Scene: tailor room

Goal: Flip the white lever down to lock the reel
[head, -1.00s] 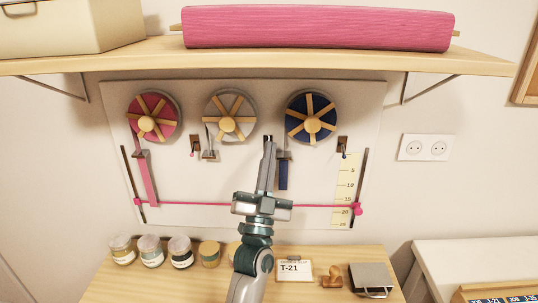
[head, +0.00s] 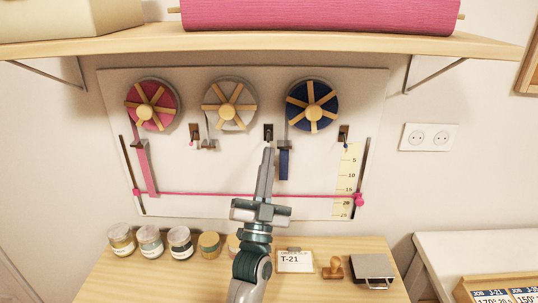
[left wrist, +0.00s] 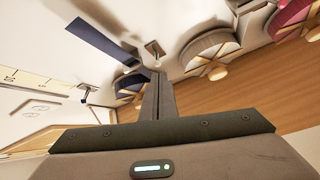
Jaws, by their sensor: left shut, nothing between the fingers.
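Three reels hang on the grey wall board: pink (head: 151,104), white (head: 240,97) and blue (head: 323,97). A small dark lever plate (head: 268,131) is between the white and blue reels. It also shows in the left wrist view (left wrist: 152,47), with a small pale lever on it, whose exact tilt I cannot tell. My left gripper (head: 268,150) is shut and empty, its tips just below this plate in the head view. In the left wrist view its shut fingers (left wrist: 156,77) point towards the plate; contact is unclear. My right gripper is not in view.
Similar plates carry a pink-tipped lever (head: 192,143) and a blue-tipped lever (head: 346,147). A blue strip (head: 284,165) hangs right of my fingers. A pink line (head: 210,194) crosses the board. Jars (head: 150,241), a T-21 card (head: 294,262) and a stamp (head: 333,266) stand below.

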